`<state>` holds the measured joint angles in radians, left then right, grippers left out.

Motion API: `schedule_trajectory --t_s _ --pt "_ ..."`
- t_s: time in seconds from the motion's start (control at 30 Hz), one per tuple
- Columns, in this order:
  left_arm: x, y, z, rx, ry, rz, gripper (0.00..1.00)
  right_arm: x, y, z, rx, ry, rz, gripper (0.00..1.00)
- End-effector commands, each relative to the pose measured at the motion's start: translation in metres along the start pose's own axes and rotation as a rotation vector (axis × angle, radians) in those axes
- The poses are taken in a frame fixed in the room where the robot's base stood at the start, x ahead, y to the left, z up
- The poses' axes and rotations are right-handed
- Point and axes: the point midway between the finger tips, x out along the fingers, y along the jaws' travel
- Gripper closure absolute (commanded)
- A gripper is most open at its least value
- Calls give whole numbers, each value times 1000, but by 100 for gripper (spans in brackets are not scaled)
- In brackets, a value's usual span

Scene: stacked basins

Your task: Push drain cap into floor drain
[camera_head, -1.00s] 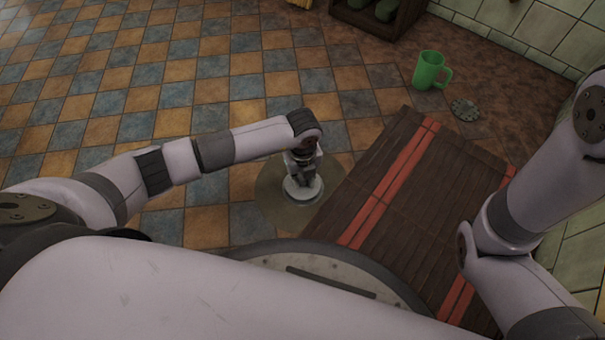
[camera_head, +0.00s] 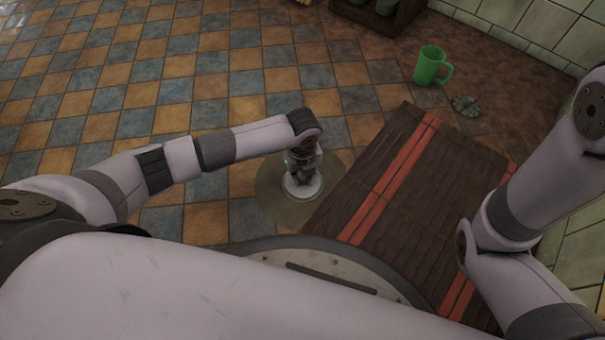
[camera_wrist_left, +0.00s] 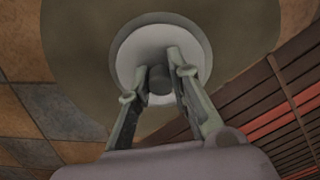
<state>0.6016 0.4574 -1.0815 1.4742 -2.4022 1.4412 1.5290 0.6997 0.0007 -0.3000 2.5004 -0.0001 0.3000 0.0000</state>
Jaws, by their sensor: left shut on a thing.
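The drain cap (camera_head: 304,194) is a pale round disc with a dark knob (camera_wrist_left: 159,88) in its middle. It lies on or just above a large flat brownish round plate (camera_head: 262,190) in the tiled floor, which seems to be the floor drain's surround. My left gripper (camera_head: 304,178) points down over the cap. In the left wrist view its two fingers are closed around the knob. A grey ring (camera_wrist_left: 200,45) shows around part of the disc, offset from it. The drain opening is hidden under the cap, so I cannot tell how far in it sits. My right gripper is out of view.
A dark slatted wooden mat (camera_head: 405,170) with red stripes lies close to the right of the round plate. A green mug (camera_head: 428,66) and a small ornate round piece (camera_head: 465,106) are farther back. A wooden shelf (camera_head: 385,20) stands at the back. Tiled floor at left is clear.

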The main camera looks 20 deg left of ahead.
Motion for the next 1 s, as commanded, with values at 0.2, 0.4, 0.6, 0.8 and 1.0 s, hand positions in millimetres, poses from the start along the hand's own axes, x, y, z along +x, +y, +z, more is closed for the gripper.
schedule_trajectory --t_s 0.2,0.4,0.6,0.8,1.0 --pt "0 0 0 0 0 0 100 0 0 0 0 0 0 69" --pt "0 0 0 0 0 0 100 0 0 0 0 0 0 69" --pt "2 0 0 0 0 1 100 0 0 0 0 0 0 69" --pt "3 0 0 0 0 1 100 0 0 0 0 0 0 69" --pt "3 0 0 0 0 2 70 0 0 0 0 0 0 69"
